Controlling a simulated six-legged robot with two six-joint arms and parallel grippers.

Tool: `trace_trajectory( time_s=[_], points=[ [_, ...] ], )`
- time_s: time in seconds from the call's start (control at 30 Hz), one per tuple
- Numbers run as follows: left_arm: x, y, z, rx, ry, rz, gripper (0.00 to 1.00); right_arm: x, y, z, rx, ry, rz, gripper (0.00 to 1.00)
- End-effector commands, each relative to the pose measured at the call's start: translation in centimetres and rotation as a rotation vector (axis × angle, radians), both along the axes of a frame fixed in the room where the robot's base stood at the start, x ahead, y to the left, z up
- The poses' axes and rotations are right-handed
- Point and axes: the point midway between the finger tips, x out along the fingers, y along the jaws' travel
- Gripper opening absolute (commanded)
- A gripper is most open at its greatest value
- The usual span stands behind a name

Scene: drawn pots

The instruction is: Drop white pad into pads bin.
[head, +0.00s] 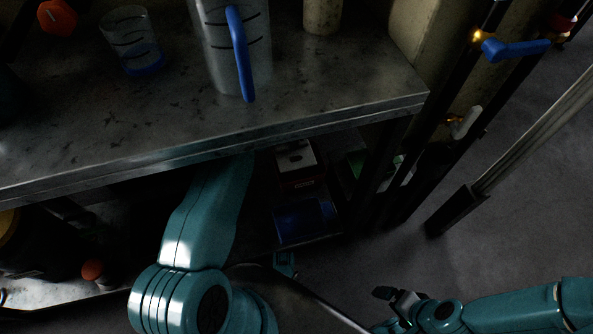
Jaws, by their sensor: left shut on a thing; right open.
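My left arm (205,215) reaches up under the front edge of the workbench. Its gripper is hidden there, so I cannot see its jaws or anything in them. My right gripper (396,297) is open and empty over the floor at the lower right. I cannot make out the white pad for certain. A small box with a white top (295,156) stands on the dim shelf under the bench. In front of it is a dark blue bin (304,221). No label is readable, so I cannot tell which is the pads bin.
The metal workbench (330,100) holds a clear cup (132,42), a large jug with a blue handle (240,55) and a beige pot (322,14). Pipes with a blue valve lever (515,48) stand at the right. A slanted post (530,130) rises from open floor.

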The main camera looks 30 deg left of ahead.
Motion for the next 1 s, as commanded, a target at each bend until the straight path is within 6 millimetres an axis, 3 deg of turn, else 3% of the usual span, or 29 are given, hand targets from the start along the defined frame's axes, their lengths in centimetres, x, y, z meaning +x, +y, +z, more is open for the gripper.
trace_trajectory(
  time_s=[0.03, 0.13, 0.47, 0.5, 0.57, 0.6, 0.87, 1.0],
  points=[
    [0.0, 0.0, -1.3, -0.001, 0.001, 0.0, 0.0, 0.1, -0.1, -1.0, -0.001, -0.002, -0.005, 1.0],
    [0.1, 0.0, -2.3, 0.0, 0.0, 0.0, 0.0, 0.3, -0.3, -1.6, -0.002, -0.005, -0.011, 1.0],
    [0.3, 0.1, -2.7, 0.0, 0.0, 0.0, 0.0, 0.4, -0.4, -1.6, -0.003, -0.007, -0.015, 1.0],
    [0.3, 0.1, -2.7, 0.0, 0.0, 0.0, 0.29, 0.4, -0.4, -1.6, -0.003, -0.007, -0.014, 1.0],
    [0.4, 0.2, -2.7, 0.0, 0.0, 0.0, 0.48, 0.4, -0.4, -1.6, -0.003, -0.007, -0.014, 1.0],
    [0.4, 0.2, -2.7, 0.0, 0.0, 0.0, 0.52, 0.4, -0.4, -1.7, -0.003, -0.007, -0.014, 1.0],
    [0.4, 0.2, -2.6, 0.0, 0.0, 0.0, 0.52, 0.4, -0.3, -1.6, -0.002, -0.006, -0.014, 1.0],
    [0.4, 0.2, -0.7, 0.001, -0.002, 0.001, 0.52, 0.2, -0.2, -0.6, -0.002, -0.004, -0.009, 1.0]
  ],
)
